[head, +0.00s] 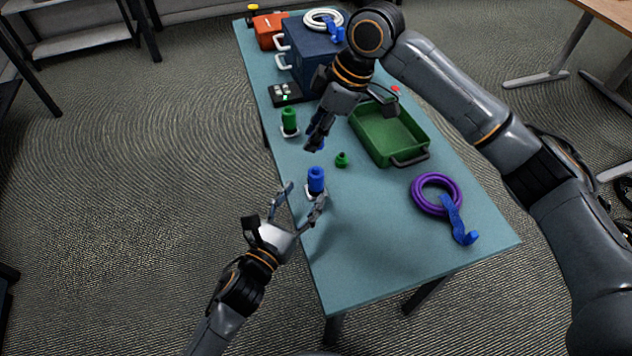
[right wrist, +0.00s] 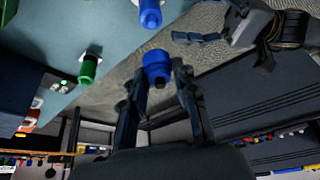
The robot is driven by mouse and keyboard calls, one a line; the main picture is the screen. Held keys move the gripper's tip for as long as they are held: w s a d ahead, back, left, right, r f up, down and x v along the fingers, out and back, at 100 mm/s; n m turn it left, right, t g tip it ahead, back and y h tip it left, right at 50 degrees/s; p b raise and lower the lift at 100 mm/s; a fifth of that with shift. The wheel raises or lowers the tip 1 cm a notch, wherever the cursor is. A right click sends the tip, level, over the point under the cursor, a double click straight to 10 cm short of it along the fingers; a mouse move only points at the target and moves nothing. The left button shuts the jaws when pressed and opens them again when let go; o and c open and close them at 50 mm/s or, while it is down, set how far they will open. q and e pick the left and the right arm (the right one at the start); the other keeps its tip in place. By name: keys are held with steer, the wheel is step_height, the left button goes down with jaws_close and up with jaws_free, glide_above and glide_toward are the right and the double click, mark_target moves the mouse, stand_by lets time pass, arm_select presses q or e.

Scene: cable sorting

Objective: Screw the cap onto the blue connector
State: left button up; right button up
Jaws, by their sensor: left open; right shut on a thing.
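The blue connector (head: 316,180) stands upright on a small white base near the table's left edge in the head view. It also shows at the top of the right wrist view (right wrist: 150,12). My left gripper (head: 300,202) is open, its fingers spread on the near side of the connector; I cannot tell whether they touch it. My right gripper (head: 315,143) is shut on the blue cap (right wrist: 157,65), held between its fingertips in the right wrist view. In the head view the cap is mostly hidden by the fingers, above the table and behind the blue connector.
A green connector (head: 289,121) stands farther back, and a small green cap (head: 341,160) lies nearby. A green tray (head: 384,137), purple cable coil (head: 418,201), dark blue box (head: 313,55) and orange box (head: 267,32) are on the table (head: 365,260). The near table end is clear.

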mark_target(312, 181)
arm_select(q)
steer(key=x, duration=0.6)
steer(key=shift+w+d, duration=0.2)
steer(key=shift+w, duration=0.2)
steer(key=shift+c, duration=0.5)
jaws_close()
